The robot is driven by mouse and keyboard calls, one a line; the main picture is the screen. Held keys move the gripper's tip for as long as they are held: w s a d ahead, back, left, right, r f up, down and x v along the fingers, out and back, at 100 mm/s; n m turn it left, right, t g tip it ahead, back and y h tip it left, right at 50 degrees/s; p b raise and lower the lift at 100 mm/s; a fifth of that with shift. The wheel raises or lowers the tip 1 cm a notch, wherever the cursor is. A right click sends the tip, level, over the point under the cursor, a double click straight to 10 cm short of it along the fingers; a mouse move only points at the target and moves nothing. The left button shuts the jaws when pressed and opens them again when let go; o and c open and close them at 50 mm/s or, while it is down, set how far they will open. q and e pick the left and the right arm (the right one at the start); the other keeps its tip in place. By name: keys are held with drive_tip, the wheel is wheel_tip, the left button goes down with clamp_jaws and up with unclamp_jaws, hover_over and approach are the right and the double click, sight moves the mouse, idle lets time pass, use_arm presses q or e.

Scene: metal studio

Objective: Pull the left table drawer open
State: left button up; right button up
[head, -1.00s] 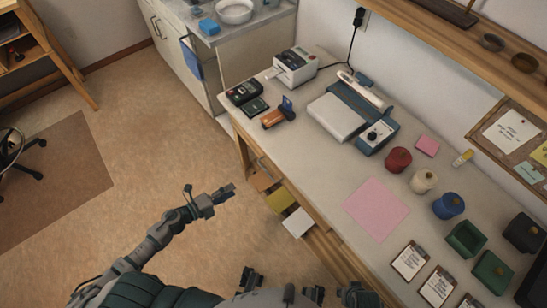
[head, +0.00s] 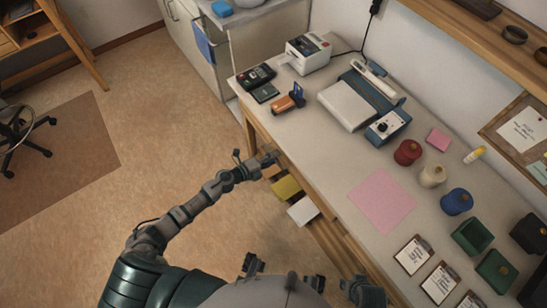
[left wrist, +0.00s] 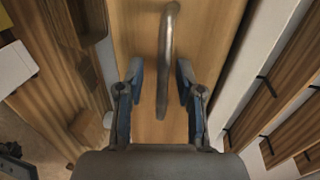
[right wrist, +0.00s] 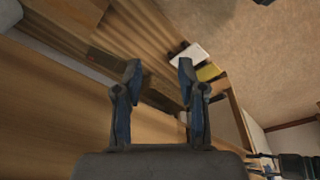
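The drawer front (left wrist: 215,35) is a light wood panel that fills the middle of the left wrist view. Its handle (left wrist: 166,60) is a curved grey metal bar standing out from the panel. My left gripper (left wrist: 160,75) is open, with one finger on each side of the handle and visible gaps between. In the head view my left gripper (head: 268,160) is at the front edge of the table (head: 330,170), below the tabletop. The drawer looks shut. My right gripper (right wrist: 158,68) is open and empty near the wooden table front.
Yellow (head: 286,188) and white (head: 303,210) pieces show below the table's front edge. A card terminal (head: 258,76), a label printer (head: 308,52) and a blue scale-like device (head: 388,125) stand on the tabletop.

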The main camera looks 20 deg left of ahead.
use_arm(q)
drive_tip(key=shift+w+d, duration=0.1)
drive_tip(key=shift+d, duration=0.1)
use_arm(e)
drive_tip(key=shift+s+d+r, duration=0.1)
drive_tip(key=shift+r, duration=0.05)
use_arm(q)
clamp_jaws()
use_arm(e)
drive_tip(key=shift+f, duration=0.2)
